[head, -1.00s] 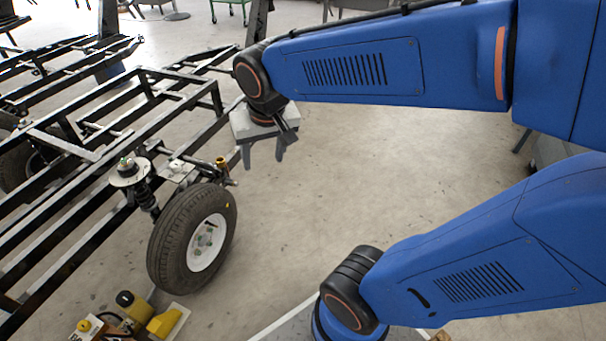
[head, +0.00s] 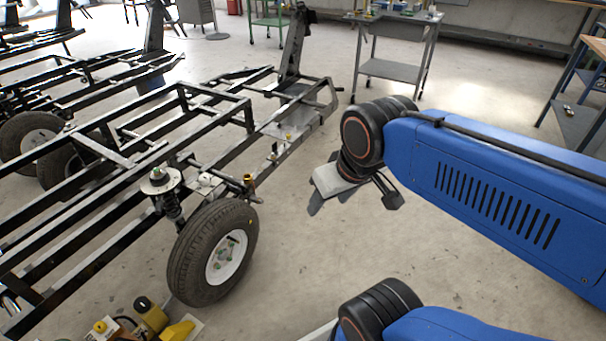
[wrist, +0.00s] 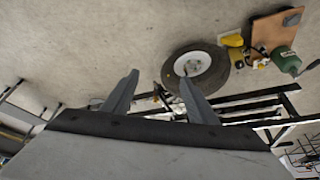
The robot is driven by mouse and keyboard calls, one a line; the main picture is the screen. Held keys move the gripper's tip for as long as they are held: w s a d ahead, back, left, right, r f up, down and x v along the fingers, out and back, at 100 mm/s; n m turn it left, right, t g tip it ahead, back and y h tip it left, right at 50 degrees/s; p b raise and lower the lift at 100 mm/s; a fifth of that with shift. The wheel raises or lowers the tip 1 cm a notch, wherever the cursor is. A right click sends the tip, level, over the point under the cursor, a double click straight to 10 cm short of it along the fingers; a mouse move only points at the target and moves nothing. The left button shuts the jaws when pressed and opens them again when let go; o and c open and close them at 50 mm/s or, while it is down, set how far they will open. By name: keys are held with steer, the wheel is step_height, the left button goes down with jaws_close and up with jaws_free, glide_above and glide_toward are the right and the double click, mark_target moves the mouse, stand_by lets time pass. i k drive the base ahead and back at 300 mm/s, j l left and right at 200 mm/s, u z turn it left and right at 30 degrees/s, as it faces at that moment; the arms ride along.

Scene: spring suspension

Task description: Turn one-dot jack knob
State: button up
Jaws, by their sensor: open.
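A yellow jack (head: 152,314) with a black round knob (head: 143,303) stands on the floor at the bottom left of the head view, in front of the wheel. A second, yellow knob (head: 100,326) sits to its left. The dots on the knobs are too small to tell. In the wrist view the yellow jack parts (wrist: 237,54) show beyond the wheel, at upper right. My gripper (head: 330,202) is open and empty in the air, right of the wheel and well away from the knobs. Its two fingers (wrist: 159,97) stand apart in the wrist view.
A black tyre with a white rim (head: 213,253) and a spring damper (head: 168,198) are mounted on the black frame (head: 90,190). A brown board (wrist: 276,28) and a green motor-like part (wrist: 284,60) lie near the jack. A grey table (head: 395,68) stands behind. The floor right of the wheel is clear.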

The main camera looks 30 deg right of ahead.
mark_target(141, 304)
steer(key=k+j, duration=0.15)
steer(key=j, duration=0.2)
steer(key=k+j, duration=0.2)
steer(key=j, duration=0.15)
steer(key=k+j, duration=0.45)
steer(key=j, duration=0.15)
steer(key=k+j, duration=0.5)
steer(key=i+j+z, duration=0.1)
steer(key=i+j, duration=0.15)
steer(key=i+j+z, duration=0.1)
steer(key=i+j, duration=0.15)
steer(key=j, duration=0.25)
steer(key=i+j+z, duration=0.15)
steer(key=j, duration=0.25)
steer(key=i+j+z, duration=0.1)
steer(key=i+j, duration=0.2)
steer(key=j, duration=0.1)
